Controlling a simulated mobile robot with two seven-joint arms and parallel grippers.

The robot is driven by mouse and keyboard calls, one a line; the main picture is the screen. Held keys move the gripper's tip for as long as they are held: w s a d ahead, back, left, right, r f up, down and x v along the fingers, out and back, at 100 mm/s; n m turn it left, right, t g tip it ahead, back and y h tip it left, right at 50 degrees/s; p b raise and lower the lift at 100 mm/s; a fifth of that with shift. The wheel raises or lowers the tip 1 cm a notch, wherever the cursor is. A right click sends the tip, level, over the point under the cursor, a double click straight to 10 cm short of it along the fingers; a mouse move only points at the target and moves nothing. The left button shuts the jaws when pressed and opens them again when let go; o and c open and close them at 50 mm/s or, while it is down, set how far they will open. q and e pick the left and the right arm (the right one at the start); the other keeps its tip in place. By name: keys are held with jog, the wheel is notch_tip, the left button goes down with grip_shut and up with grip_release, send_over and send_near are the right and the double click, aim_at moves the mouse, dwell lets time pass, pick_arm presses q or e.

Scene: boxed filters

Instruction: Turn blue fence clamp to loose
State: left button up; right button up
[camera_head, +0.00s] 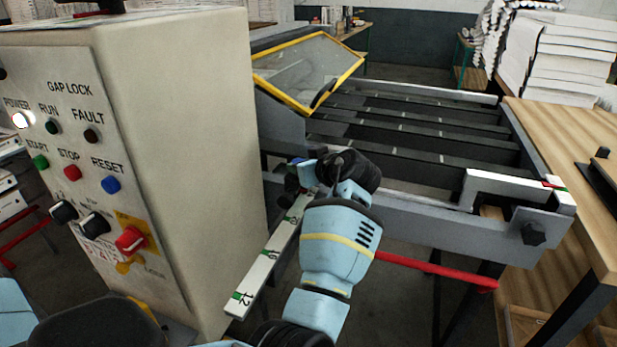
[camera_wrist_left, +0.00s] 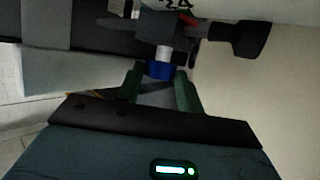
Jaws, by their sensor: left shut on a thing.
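The blue fence clamp (camera_wrist_left: 160,70) shows in the left wrist view as a small blue collar with a white part above it. My left gripper (camera_wrist_left: 159,82) is shut on it, one greenish finger at each side. In the head view, my light-blue left arm reaches to the near corner of the metal frame, and my left gripper (camera_head: 294,180) is a dark shape there, partly behind the wrist. The clamp is mostly hidden in that view, and I cannot tell which way it is turned. My right gripper is not in view.
A white scale bar (camera_head: 262,273) with green marks slopes beside the arm. The control cabinet (camera_head: 190,130) stands close on the left. The slatted machine bed (camera_head: 420,130) with a yellow-edged guard (camera_head: 305,72) lies beyond. A red bar (camera_head: 435,271) extends right. A wooden table (camera_head: 570,150) stands at the right.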

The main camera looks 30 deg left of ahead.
pick_arm(q)
jog(key=g+b, duration=0.1)
jog(key=n+g+b, duration=0.1)
jog(key=n+y, duration=0.1)
jog(key=shift+w+f+g+b, duration=0.3)
jog(key=shift+g+b, duration=0.1)
jog(key=shift+w+d+r+n+g+b, duration=0.1)
jog(key=shift+w+n+g+b, duration=0.05)
jog(key=shift+n+g+b, duration=1.05)
jog(key=shift+n+g, duration=0.1)
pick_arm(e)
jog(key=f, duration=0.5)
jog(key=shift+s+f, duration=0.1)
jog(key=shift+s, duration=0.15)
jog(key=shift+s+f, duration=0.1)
pick_arm(q)
jog(key=o, duration=1)
jog(key=shift+r, duration=0.1)
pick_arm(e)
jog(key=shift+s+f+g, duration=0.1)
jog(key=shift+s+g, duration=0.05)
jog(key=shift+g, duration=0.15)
pick_arm(q)
jog(key=shift+b+v, duration=0.4)
jog(key=shift+v, duration=3.5)
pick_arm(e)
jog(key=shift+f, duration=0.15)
pick_arm(q)
jog(key=shift+c, duration=0.5)
